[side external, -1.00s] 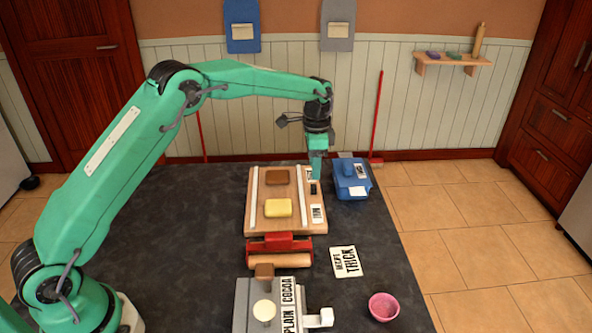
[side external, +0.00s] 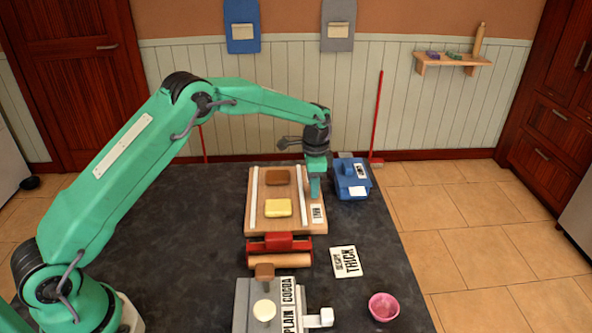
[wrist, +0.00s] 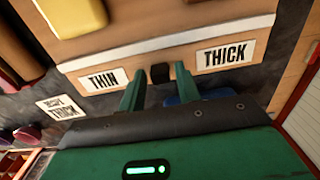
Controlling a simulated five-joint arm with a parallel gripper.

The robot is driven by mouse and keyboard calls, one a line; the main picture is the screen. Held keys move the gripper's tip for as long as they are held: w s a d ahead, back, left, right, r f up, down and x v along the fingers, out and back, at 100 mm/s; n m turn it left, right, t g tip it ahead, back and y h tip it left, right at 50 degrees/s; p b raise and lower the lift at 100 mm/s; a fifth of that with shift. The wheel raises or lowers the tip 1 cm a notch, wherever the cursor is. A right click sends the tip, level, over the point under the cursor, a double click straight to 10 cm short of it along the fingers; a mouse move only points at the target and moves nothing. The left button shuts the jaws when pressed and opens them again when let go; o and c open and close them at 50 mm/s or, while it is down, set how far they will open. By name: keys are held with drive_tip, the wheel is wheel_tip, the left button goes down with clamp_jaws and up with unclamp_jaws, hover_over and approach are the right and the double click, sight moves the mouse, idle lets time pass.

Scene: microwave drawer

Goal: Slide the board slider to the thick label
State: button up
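The wooden board (side external: 262,222) lies on the dark counter, with a THIN label (side external: 317,213) near its right edge. In the wrist view, the black slider (wrist: 160,73) sits on the board's edge between the THIN label (wrist: 104,80) and the THICK label (wrist: 223,56). My gripper (wrist: 159,80) is open, one fingertip on each side of the slider, with small gaps seemingly left. In the side view, my gripper (side external: 315,192) is low over the board's right edge and hides the slider and the THICK label.
A yellow slab (side external: 278,208) and a brown slab (side external: 282,176) lie on the board. A red roller (side external: 278,243) crosses its front. A blue device (side external: 351,180) stands close right of my gripper. A recipe card reading THICK (side external: 345,262) and a pink bowl (side external: 383,307) are nearer.

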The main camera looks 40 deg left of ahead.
clamp_jaws()
drive_tip(key=shift+w+a, duration=0.9)
drive_tip(key=shift+w, duration=0.05)
drive_tip(key=shift+o, duration=1.5)
unclamp_jaws()
drive_tip(key=shift+r, duration=0.2)
